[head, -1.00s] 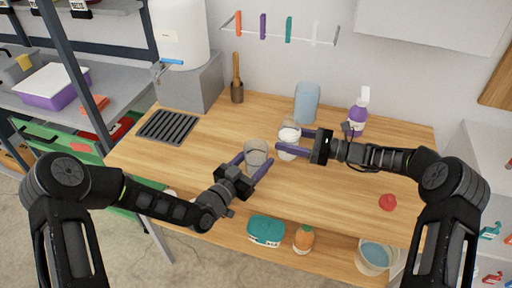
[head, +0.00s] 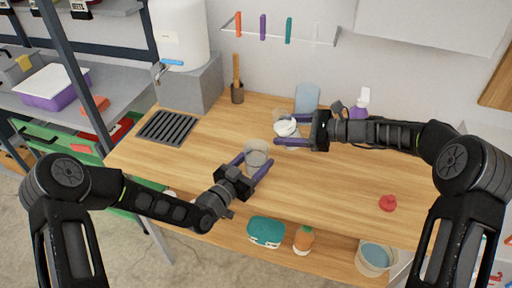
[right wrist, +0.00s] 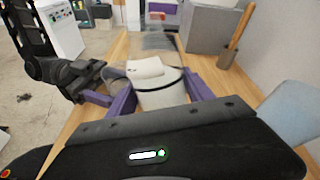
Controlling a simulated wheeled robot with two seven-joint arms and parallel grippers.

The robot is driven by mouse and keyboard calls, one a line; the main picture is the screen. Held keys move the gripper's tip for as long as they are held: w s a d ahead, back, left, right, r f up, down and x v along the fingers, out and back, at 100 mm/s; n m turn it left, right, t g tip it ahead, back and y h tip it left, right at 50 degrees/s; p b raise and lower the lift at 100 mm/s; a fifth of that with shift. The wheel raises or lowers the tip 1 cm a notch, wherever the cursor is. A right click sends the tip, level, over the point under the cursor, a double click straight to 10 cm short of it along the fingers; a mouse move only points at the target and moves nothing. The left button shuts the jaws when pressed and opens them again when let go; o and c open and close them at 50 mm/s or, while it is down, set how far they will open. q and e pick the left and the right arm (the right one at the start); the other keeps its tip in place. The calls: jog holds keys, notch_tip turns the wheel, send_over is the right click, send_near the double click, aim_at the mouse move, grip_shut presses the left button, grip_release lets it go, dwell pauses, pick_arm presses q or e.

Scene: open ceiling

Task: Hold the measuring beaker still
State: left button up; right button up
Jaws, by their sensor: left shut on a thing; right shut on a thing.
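The clear measuring beaker (head: 256,147) stands upright on the wooden table, near its front middle. My left gripper (head: 254,162) is shut on it, one purple finger on each side. My right gripper (head: 289,128) is shut on a white cup (head: 286,128) with white contents, behind and to the right of the beaker. In the right wrist view the white cup (right wrist: 160,92) sits between the purple fingers. The beaker is partly hidden there, behind the cup on the left. I cannot tell how full the beaker is.
A pale blue container (head: 307,98) and a purple spray bottle (head: 362,101) stand at the back, the bottle partly behind my right arm. A red object (head: 387,203) lies at the right. A black grate (head: 168,126) is at the left. The table's middle right is clear.

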jog(key=shift+s+a+r+n+h, duration=0.1)
jog(key=shift+a+r+n+h, duration=0.1)
jog(key=shift+r+n+h, duration=0.25)
jog(key=shift+s+a+r+n+h, duration=0.1)
jog(key=shift+a+r+n+h, duration=0.15)
jog(key=shift+r+h, duration=0.3)
jog(key=shift+r, duration=0.1)
jog(key=shift+d+n+h, duration=0.15)
jog(key=shift+n+h, duration=0.25)
jog(key=shift+w+d+f+n+t+h, duration=0.15)
jog(key=shift+f+n+t+h, duration=0.2)
jog(key=shift+f, duration=0.6)
jog(key=shift+w+d+f+n+t+h, duration=0.15)
jog(key=shift+f+h, duration=0.3)
jog(key=shift+f, duration=0.5)
jog(key=shift+d+f+n+h, duration=0.1)
jog(key=shift+d+n+h, duration=0.15)
jog(key=shift+h, duration=0.35)
jog(key=shift+r+n+t+h, duration=0.4)
jog(key=shift+r+n+h, duration=0.05)
jog(key=shift+r+h, duration=0.25)
dwell(0.6)
jog(key=shift+s+a+r+n+h, duration=0.15)
jog(key=shift+a+r+n+h, duration=0.2)
jog(key=shift+r+h, duration=0.2)
dwell(0.9)
jog(key=shift+a+r+t+h, duration=0.1)
jog(key=shift+r+t+h, duration=0.15)
jog(key=shift+r+t, duration=0.05)
dwell(1.0)
